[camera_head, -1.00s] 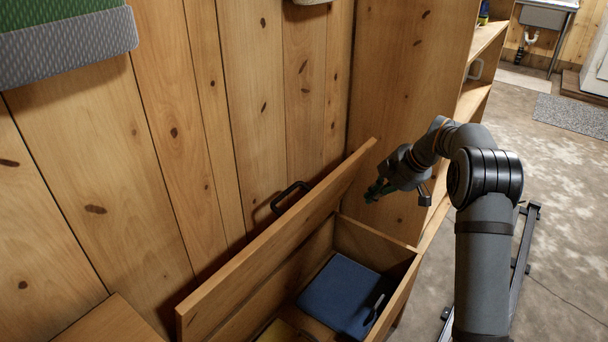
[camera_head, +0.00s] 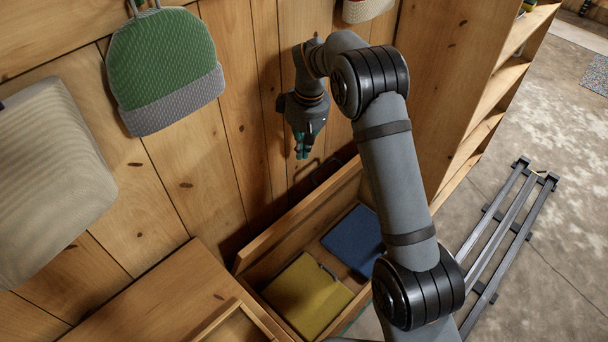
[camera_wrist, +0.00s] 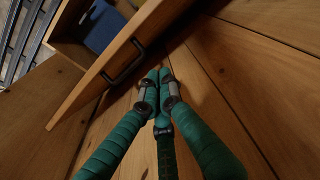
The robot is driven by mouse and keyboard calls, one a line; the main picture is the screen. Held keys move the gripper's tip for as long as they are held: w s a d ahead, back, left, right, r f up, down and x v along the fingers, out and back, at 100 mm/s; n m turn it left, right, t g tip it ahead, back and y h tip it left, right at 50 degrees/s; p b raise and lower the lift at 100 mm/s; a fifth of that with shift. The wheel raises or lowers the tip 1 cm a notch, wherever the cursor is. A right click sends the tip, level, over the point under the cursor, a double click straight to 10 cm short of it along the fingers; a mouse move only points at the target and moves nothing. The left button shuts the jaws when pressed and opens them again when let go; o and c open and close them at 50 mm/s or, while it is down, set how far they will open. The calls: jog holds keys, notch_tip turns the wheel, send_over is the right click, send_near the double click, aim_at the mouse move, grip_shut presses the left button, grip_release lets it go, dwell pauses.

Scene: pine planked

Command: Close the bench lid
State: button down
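The wooden bench lid (camera_head: 295,222) is raised, standing tilted back towards the plank wall above the open bench box. Its dark handle (camera_wrist: 124,63) is on the wall-facing side of the lid, and it also shows dimly in the head view. My gripper (camera_head: 302,152) hangs fingers down by the wall, above the lid's top edge near the far end. In the wrist view its teal fingers (camera_wrist: 159,76) have their tips together, with nothing visible between them. They are beside the lid and handle, and I see no clear contact.
A blue folded item (camera_head: 354,240) and a yellow one (camera_head: 305,296) lie inside the box. A green and grey beanie (camera_head: 165,65) and a pale cushion-like item (camera_head: 50,185) are at the wall. A shelf unit (camera_head: 495,95) stands right; open floor lies beyond.

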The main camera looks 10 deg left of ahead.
aim_at(313, 193)
jog(key=shift+s+d+f+p, duration=0.25)
jog(key=shift+d+f+p, duration=0.1)
jog(key=shift+f, duration=1.35)
jog(key=shift+s+d+f+p, duration=0.3)
jog(key=shift+d+f, duration=0.1)
jog(key=shift+f, duration=1.35)
jog(key=shift+s+d+f+p, duration=0.25)
jog(key=shift+d+f, duration=0.1)
jog(key=shift+f, duration=1.35)
